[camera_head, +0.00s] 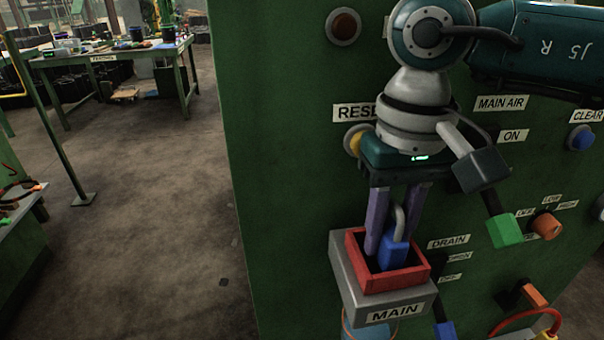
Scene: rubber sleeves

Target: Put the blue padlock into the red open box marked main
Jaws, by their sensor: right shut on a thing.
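The blue padlock (394,255) with a grey shackle hangs upright, its lower part within the opening of the red open box (398,284). The box sits on a grey block labelled MAIN (350,285) on the green panel. My right gripper (394,238) comes down from above with its purple fingers at the padlock and is shut on it. The fingertips reach into the box. Whether the padlock touches the box floor is hidden by the front wall. My left gripper is not in view.
The green panel (275,150) carries several knobs, labels and levers, including a green handle (505,231) and an orange knob (546,225) right of the box. A workbench (130,55) stands far back left. The floor (140,210) between is open.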

